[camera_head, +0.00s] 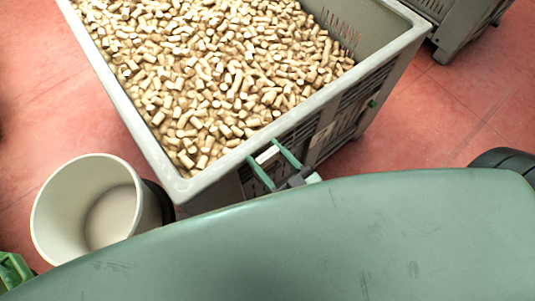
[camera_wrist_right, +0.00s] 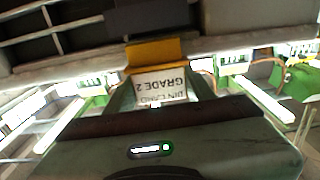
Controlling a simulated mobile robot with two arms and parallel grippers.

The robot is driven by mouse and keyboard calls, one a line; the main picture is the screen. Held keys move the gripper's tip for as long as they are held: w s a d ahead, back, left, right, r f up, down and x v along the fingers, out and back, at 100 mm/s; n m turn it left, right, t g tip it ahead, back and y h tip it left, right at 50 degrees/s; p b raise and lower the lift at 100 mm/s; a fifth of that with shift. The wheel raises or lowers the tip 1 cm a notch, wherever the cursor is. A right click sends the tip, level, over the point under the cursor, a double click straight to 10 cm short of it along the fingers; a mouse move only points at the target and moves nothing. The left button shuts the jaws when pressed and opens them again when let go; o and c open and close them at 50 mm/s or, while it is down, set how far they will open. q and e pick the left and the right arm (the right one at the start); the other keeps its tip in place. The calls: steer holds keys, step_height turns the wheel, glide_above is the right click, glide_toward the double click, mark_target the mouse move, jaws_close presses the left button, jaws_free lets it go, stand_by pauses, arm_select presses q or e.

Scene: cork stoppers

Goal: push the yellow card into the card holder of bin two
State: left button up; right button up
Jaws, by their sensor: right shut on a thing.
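The card (camera_wrist_right: 160,88) shows in the right wrist view as a white face with upside-down print reading "GRADE 2" and a yellow band (camera_wrist_right: 157,51) along its far edge. My right gripper (camera_wrist_right: 161,95) is shut on it, one finger at each side. In the head view the right gripper (camera_head: 275,164) is at the near side of the large grey bin (camera_head: 400,42), close to its rim, with a small white part of the card (camera_head: 267,154) between the green fingers. I cannot make out the card holder, nor whether the card touches it.
The bin is full of cork stoppers (camera_head: 225,65). A white bucket (camera_head: 50,211) stands on the red floor at the left. Another grey bin (camera_head: 458,32) stands at the upper right. A green object (camera_head: 14,271) shows at the lower left.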

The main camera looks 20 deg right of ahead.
mark_target(270, 164)
steer(key=shift+p, duration=0.35)
steer(key=shift+f+b, duration=0.7)
steer(key=shift+f, duration=0.55)
stand_by(1.9)
steer(key=shift+d+f+b, duration=0.1)
steer(key=shift+f+b, duration=0.3)
steer(key=shift+f, duration=0.2)
steer(key=o, duration=1.4)
steer(key=shift+s, duration=0.1)
steer(key=shift+d+f, duration=0.1)
